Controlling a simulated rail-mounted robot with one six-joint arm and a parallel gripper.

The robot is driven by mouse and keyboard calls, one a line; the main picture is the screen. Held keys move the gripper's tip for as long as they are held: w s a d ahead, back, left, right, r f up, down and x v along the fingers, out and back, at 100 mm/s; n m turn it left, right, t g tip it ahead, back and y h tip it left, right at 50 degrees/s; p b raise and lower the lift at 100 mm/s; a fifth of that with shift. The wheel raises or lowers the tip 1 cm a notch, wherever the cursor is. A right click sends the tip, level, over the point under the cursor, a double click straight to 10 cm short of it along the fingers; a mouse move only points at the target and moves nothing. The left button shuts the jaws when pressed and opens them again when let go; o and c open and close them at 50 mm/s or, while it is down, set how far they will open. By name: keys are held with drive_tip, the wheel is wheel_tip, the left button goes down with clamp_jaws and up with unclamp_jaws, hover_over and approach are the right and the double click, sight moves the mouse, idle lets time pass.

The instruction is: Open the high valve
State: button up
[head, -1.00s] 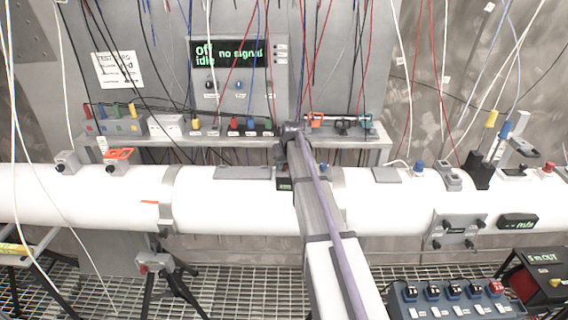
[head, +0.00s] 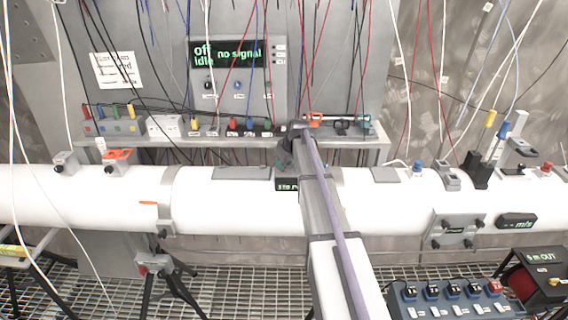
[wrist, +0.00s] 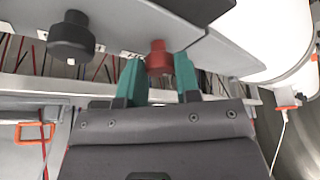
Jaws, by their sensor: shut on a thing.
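My gripper (wrist: 158,78) has two teal fingers, one on each side of a red knob (wrist: 157,58), and is shut on it in the wrist view. The knob is a short red cylinder on a grey surface; its far end is hidden. In the head view my gripper (head: 284,157) is mostly hidden behind my arm, just above the white pipe near its middle. I cannot read a label that marks the high valve, so I cannot tell from lettering whether this red knob is it.
A black knob (wrist: 71,37) stands beside the red one. The white pipe (head: 235,205) crosses the scene below a grey shelf (head: 225,142). A screen (head: 228,53) reads "Off", "Idle" and "no signal". Many thin cables hang in front. A switch box (head: 455,308) is at lower right.

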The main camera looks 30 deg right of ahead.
drive_tip(key=o, duration=0.9)
drive_tip(key=p+v, duration=1)
drive_tip(key=shift+s+r, duration=0.15)
drive_tip(key=shift+r, duration=0.25)
